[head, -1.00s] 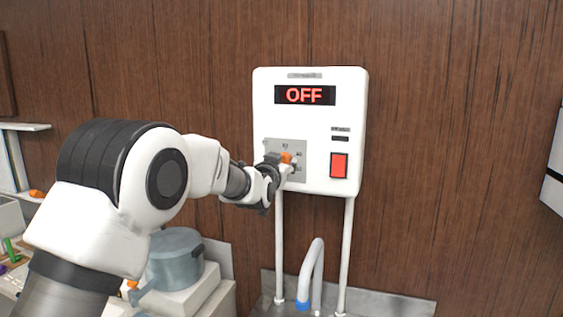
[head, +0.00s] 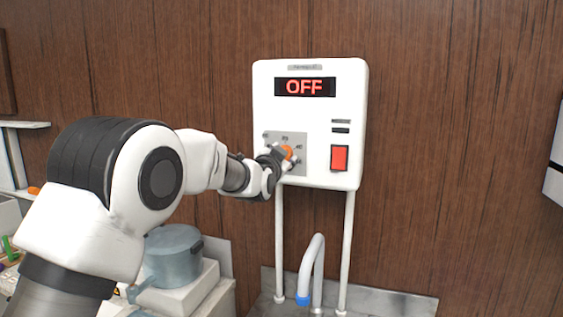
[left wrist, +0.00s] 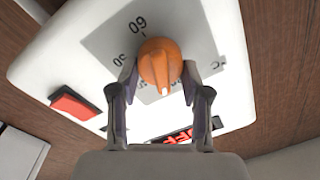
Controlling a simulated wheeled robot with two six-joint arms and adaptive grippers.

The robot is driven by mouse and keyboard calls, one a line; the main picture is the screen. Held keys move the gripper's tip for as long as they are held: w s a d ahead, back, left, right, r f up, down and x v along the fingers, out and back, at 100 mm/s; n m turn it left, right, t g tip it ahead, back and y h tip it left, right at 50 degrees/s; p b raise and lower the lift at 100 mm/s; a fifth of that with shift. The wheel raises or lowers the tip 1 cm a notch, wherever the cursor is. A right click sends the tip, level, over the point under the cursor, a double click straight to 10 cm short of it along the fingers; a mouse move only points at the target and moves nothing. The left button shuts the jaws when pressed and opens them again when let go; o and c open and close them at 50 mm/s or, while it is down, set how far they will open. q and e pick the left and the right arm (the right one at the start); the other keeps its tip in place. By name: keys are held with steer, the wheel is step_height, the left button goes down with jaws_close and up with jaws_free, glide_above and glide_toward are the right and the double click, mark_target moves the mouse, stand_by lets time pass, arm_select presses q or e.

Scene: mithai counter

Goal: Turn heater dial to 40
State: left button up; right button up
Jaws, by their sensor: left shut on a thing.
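The heater (head: 345,110) is a white box on the wooden wall, and its black display (head: 304,87) reads OFF in red. Its orange dial (head: 288,153) sits on a grey plate (head: 272,139) with small marks at the lower left of the box. My left gripper (head: 281,158) is at the dial, partly covering it and the plate. In the left wrist view, the two fingers of my left gripper (left wrist: 158,82) are shut on the sides of the orange dial (left wrist: 158,62). A white mark shows at the dial's lower edge there; 60 and 30 are printed beside it. My right gripper is out of view.
A red switch (head: 339,158) is right of the dial. Two white pipes run down from the heater, with a curved spout (head: 312,268) between them. A grey pot (head: 173,257) stands on white boxes below my left arm.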

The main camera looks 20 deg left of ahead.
arm_select(q)
steer(key=m+b, duration=0.3)
steer(key=m, duration=0.3)
steer(key=shift+f, duration=0.1)
steer(key=shift+m+b, duration=0.3)
steer(key=shift+m, duration=0.5)
steer(key=shift+r+t, duration=0.25)
steer(key=shift+t, duration=0.05)
steer(key=o, duration=1.2)
steer(key=shift+w, duration=0.1)
steer(key=shift+c, duration=0.2)
steer(key=shift+w+a+f, duration=0.15)
steer(key=shift+w+f, duration=0.2)
steer(key=shift+f, duration=0.05)
steer(key=s, duration=1.2)
steer(key=shift+f, duration=0.35)
